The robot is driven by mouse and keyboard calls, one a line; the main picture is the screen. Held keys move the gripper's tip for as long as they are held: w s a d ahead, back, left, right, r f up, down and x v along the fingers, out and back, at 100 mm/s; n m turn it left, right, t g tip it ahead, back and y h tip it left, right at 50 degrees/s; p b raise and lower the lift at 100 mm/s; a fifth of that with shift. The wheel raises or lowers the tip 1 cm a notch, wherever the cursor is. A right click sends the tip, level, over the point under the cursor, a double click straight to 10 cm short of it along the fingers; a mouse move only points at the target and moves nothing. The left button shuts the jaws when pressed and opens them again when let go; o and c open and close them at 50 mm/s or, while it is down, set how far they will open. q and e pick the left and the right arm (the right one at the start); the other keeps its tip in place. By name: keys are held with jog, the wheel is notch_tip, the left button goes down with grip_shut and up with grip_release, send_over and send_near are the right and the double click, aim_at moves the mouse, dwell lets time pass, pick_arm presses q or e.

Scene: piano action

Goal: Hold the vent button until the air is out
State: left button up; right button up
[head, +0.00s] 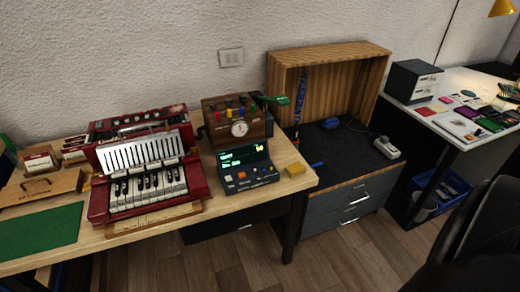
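A red accordion-like instrument (145,165) with black and white keys stands on the wooden table. Right of it is a wooden box (217,128) with a round gauge (239,128) and several coloured knobs on top. In front of the box is a dark console (246,170) with a lit green display and a row of coloured buttons. The frame is too small to tell which button is the vent button or to read the gauge. Neither of my grippers is in view, and nothing is touching the console or the box.
A green mat (40,231) lies at the left. An open wooden cabinet (335,85) stands on a dark drawer unit (345,200). A white desk (470,85) and a large black shape are at the right.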

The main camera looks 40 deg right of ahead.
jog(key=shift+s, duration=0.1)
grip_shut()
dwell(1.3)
